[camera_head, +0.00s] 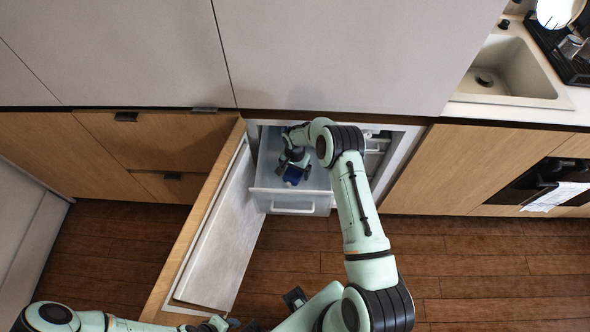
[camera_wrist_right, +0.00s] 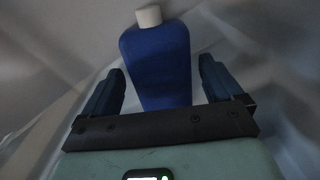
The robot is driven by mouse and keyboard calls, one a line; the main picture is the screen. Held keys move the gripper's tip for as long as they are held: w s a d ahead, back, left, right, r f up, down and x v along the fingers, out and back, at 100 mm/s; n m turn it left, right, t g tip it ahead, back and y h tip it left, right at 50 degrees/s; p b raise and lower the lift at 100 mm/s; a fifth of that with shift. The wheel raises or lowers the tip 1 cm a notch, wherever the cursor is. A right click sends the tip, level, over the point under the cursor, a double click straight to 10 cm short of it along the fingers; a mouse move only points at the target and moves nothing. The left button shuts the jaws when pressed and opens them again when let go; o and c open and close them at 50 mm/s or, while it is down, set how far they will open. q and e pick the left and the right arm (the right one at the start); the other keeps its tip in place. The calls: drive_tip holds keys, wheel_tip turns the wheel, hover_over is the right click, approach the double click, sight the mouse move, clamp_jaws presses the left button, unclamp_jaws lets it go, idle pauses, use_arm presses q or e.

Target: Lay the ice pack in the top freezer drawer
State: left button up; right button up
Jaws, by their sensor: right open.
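The ice pack is a blue flat bottle shape with a white cap, seen in the right wrist view (camera_wrist_right: 157,62). In the head view the blue ice pack (camera_head: 293,176) shows small inside the pulled-out top freezer drawer (camera_head: 292,196), partly covered by my right gripper. My right gripper (camera_head: 294,168) reaches down into the drawer and is open, with one finger on each side of the ice pack and gaps beside it. The drawer floor under the pack is hard to make out.
The freezer door (camera_head: 218,240) stands wide open to the left of the drawer. Wooden cabinets (camera_head: 480,165) and a sink (camera_head: 505,72) are to the right. The wooden floor (camera_head: 480,270) in front is clear on the right.

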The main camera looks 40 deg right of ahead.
sight(295, 170)
wheel_tip(295, 170, up, 12)
drive_tip(key=shift+r, duration=0.15)
idle(0.3)
idle(0.5)
